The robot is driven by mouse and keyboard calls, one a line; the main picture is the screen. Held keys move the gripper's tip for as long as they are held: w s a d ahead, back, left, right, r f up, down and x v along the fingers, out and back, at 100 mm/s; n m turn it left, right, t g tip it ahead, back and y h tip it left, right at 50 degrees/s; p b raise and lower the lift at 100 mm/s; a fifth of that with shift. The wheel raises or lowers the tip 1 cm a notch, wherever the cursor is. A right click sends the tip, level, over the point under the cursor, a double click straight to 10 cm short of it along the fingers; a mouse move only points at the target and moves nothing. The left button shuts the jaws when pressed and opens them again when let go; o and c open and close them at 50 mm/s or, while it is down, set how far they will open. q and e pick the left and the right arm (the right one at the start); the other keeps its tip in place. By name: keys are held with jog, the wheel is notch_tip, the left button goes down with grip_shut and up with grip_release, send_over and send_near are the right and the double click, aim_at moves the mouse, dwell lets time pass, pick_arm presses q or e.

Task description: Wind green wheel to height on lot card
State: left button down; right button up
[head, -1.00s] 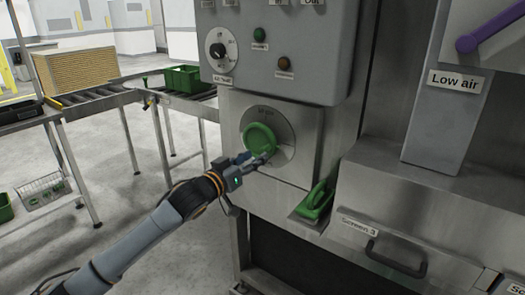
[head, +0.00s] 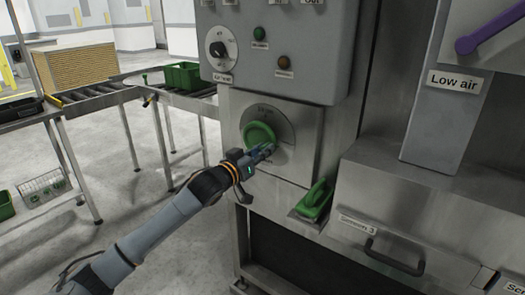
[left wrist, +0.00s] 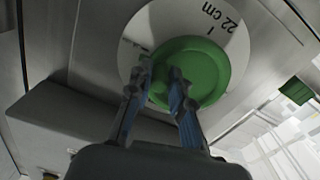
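The green wheel (head: 259,135) sits on a pale round dial (head: 284,124) on the front of the grey machine. My left gripper (head: 268,150) is at the wheel's lower right side. In the wrist view the fingers of my left gripper (left wrist: 160,72) are partly parted at the wheel's edge, with green between them. I cannot tell whether they press on it. My right gripper is out of view. I make out no lot card.
A green handle (head: 315,201) stands out below right of the dial. A "Screen 3" drawer (head: 405,250) with a dark handle juts out at right. A black knob (head: 218,49) is above. A roller conveyor (head: 98,96) with a green crate (head: 183,77) stands at left.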

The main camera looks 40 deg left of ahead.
pick_arm(q)
jog(key=shift+f+m, duration=0.2)
jog(key=shift+m, duration=0.3)
jog(key=shift+a+f+m+p, duration=0.1)
jog(key=shift+f+m+p, duration=0.45)
jog(key=shift+m, duration=0.65)
jog(key=shift+a+f+m+p, duration=0.2)
jog(key=shift+f+m, duration=0.2)
jog(key=shift+m, duration=0.55)
jog(key=shift+a+f+m+p, duration=0.15)
jog(key=shift+f+m, duration=0.25)
jog(key=shift+m, duration=0.55)
jog(key=shift+a+f+m, duration=0.25)
jog(key=shift+f+m, duration=0.1)
jog(key=shift+m, duration=0.55)
jog(key=c, duration=1.3)
grip_release()
jog(key=shift+o, duration=0.5)
jog(key=shift+a+r, duration=0.1)
jog(key=shift+r, duration=0.1)
jog(key=shift+r, duration=0.1)
jog(key=s, duration=1.2)
